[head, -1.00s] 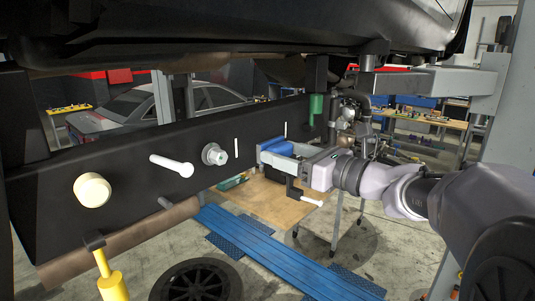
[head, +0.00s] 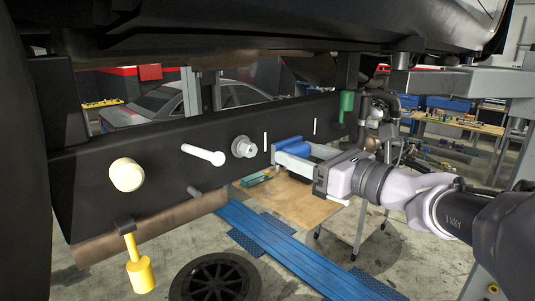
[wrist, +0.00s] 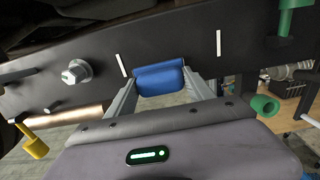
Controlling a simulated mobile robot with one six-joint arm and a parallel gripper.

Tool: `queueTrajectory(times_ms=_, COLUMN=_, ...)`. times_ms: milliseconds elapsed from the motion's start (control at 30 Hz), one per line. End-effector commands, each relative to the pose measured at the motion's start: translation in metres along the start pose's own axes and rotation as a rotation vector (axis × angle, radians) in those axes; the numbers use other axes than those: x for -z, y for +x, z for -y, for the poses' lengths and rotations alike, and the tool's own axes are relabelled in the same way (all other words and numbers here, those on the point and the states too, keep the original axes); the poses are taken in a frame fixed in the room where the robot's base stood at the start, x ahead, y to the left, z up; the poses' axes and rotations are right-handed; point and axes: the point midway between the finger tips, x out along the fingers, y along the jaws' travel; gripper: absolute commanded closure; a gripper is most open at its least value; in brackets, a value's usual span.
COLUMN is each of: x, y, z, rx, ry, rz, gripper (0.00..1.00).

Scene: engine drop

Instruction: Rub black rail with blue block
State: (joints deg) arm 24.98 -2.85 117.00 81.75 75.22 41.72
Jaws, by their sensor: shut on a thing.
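The black rail (head: 85,165) runs across the head view from the left to the middle, with two white marks on its face. My gripper (head: 288,152) is shut on the blue block (head: 293,147), its two fingers on either side of it. In the wrist view the blue block (wrist: 160,79) sits between the fingertips against the rail's lower face (wrist: 175,45), between the two white marks and nearer the left one. It appears to touch the rail, though the contact itself is hidden behind the block.
A cream knob (head: 127,174), a white peg (head: 203,155) and a metal bolt (head: 244,147) stick out of the rail left of my gripper. A yellow-handled part (head: 139,268) hangs below. A green cylinder (head: 346,106) is at the right. Blue ramps (head: 280,250) lie on the floor.

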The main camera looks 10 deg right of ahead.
Motion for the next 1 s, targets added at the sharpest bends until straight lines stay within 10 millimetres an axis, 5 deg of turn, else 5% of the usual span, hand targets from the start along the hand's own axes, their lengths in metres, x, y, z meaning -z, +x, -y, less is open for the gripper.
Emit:
queueTrajectory(times_ms=600, x=-0.001, y=-0.001, z=0.038, rx=0.000, ry=-0.001, rz=0.000, gripper=0.83)
queueTrajectory(times_ms=1000, x=0.000, y=0.000, z=0.039, rx=0.000, ry=0.000, rz=0.000, gripper=0.83)
